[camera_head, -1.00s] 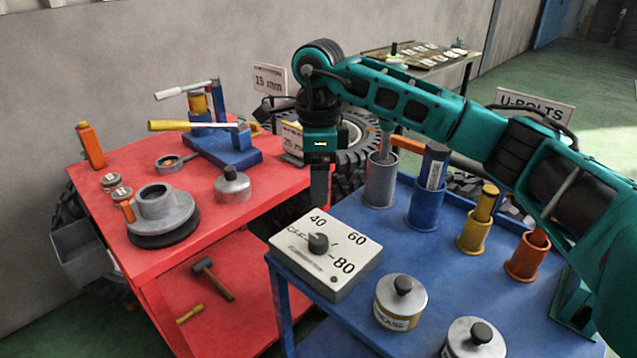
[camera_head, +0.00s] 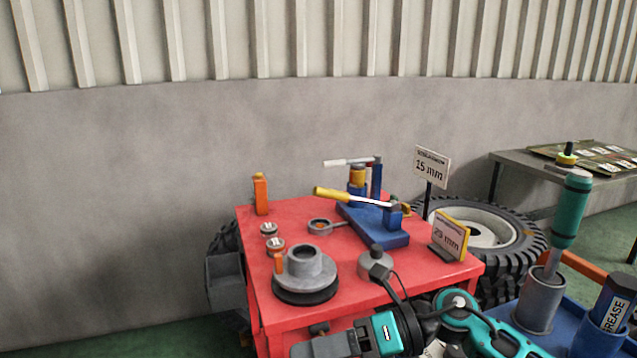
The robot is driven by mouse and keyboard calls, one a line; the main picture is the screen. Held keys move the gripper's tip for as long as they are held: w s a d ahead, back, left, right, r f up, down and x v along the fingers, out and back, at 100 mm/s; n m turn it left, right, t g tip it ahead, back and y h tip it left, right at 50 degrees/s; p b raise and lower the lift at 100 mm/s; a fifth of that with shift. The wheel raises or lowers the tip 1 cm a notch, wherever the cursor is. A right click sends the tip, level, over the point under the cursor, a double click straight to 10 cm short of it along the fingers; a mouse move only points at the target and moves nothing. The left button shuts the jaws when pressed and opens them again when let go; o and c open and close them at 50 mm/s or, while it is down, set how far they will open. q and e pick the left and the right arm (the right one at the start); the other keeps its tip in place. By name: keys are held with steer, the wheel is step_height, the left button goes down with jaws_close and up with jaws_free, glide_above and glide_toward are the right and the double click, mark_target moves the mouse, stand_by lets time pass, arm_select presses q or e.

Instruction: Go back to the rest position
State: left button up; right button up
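My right arm (camera_head: 455,310) comes in at the bottom of the head view, with teal links and dark joints. Its gripper (camera_head: 315,346) points left near the bottom edge, in front of the red table (camera_head: 425,284). The fingers are grey and partly cut off by the frame. I cannot tell whether they are apart or together, and no held object shows. My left gripper is not in view.
The red table bears a grey flanged part (camera_head: 305,267), a lidded pot (camera_head: 375,262), a blue fixture (camera_head: 375,228) and an orange bottle (camera_head: 261,194). At right, a grey cup (camera_head: 540,300) holds a teal-handled tool (camera_head: 571,208).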

steer(key=w+d+f+m+t+h, duration=0.1)
steer(key=d+f+m+t+h, duration=0.15)
steer(key=m+t, duration=0.9)
steer(key=w+d+f+m+t+h, duration=0.15)
steer(key=d+m+t, duration=0.4)
steer(key=m, duration=1.05)
steer(key=s+d+f+m+g+h, duration=0.1)
steer(key=s+d+f+m+h, duration=0.2)
steer(key=f, duration=0.3)
steer(key=s+d+f+m+g+h+p, duration=0.1)
steer(key=s+d+f+m+h, duration=0.2)
steer(key=s+f+m, duration=0.2)
steer(key=s+d+f+m+g+h, duration=0.2)
steer(key=s+f+m, duration=0.3)
steer(key=f, duration=0.3)
steer(key=shift+d+f+m+h+p, duration=0.15)
steer(key=shift+d+m+h+p, duration=0.15)
steer(key=shift+d+m+h, duration=0.55)
steer(key=shift+s, duration=0.1)
